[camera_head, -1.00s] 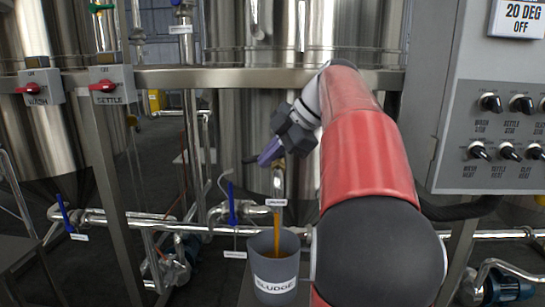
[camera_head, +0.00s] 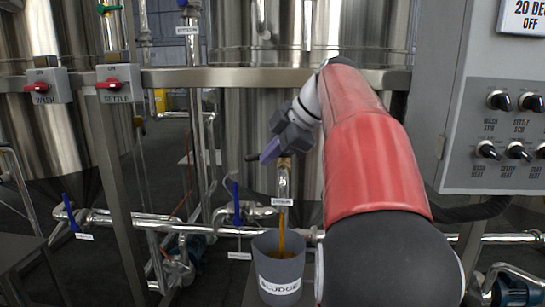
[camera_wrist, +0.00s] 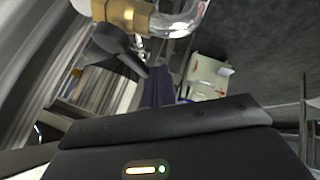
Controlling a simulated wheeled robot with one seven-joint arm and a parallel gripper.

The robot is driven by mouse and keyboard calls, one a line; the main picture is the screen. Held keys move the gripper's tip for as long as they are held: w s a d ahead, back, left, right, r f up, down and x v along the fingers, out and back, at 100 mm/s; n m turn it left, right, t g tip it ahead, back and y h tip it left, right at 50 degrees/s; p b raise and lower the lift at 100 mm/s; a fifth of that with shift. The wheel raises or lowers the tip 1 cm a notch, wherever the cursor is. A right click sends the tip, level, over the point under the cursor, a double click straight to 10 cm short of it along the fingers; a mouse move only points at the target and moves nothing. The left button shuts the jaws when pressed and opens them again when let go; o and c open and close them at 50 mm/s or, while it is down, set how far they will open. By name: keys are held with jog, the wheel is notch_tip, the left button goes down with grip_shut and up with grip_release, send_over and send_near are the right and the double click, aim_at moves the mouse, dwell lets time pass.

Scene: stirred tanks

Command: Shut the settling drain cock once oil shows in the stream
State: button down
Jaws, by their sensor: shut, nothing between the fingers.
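The drain cock (camera_head: 284,164) sits on a steel pipe at the middle of the head view; its brass body (camera_wrist: 125,12) and dark lever (camera_wrist: 118,42) show at the top of the wrist view. An amber-brown stream (camera_head: 282,238) runs from the pipe into the grey SLUDGE bucket (camera_head: 279,272). My gripper (camera_head: 269,152) has its purple fingers shut and empty, close beside the lever; the fingers also show in the wrist view (camera_wrist: 158,88). I cannot tell whether they touch it.
A steel rail (camera_head: 240,77) crosses above, before the tank. A blue-handled valve (camera_head: 237,205) stands left of the bucket on low pipework. The control panel (camera_head: 500,110) is at the right. Red switches (camera_head: 118,85) are at the left.

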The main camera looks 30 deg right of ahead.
jog(key=shift+w+a+m+t+h, duration=0.25)
jog(key=shift+w+m+h, duration=0.25)
jog(key=shift+w+m, duration=0.3)
jog(key=shift+w+a+m+t+h, duration=0.15)
jog(key=shift+w+m+t+h, duration=0.1)
jog(key=shift+w+m+h, duration=0.5)
jog(key=shift+y, duration=0.25)
jog(key=shift+a, duration=0.1)
